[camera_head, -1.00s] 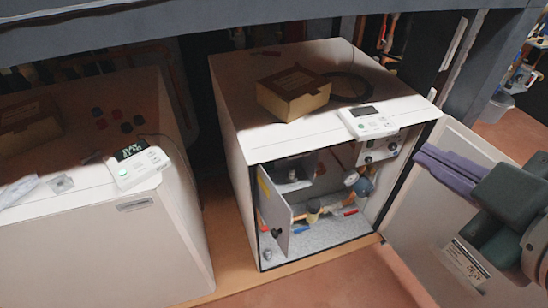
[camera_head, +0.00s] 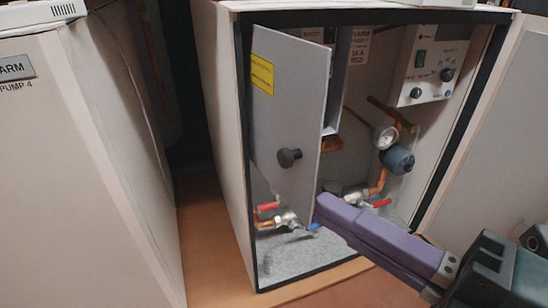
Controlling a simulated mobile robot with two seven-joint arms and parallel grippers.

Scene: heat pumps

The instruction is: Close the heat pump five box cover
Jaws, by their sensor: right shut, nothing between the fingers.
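The box cover (camera_head: 283,115) is a grey panel inside the open cabinet, with a yellow label and a black knob (camera_head: 289,158). It stands swung open, its free edge toward me, and the box interior (camera_head: 341,90) shows behind it on the right. My right gripper (camera_head: 325,208) comes in from the lower right with its purple fingers shut and empty. Its tips are at the lower right corner of the cover; I cannot tell whether they touch it. My left gripper is not in view.
The cabinet's outer door (camera_head: 490,150) stands open on the right. A gauge (camera_head: 386,137), a blue-grey pump (camera_head: 398,160), a control panel (camera_head: 432,65) and pipes with valves (camera_head: 278,215) fill the cabinet. Heat pump 4 (camera_head: 80,170) stands to the left.

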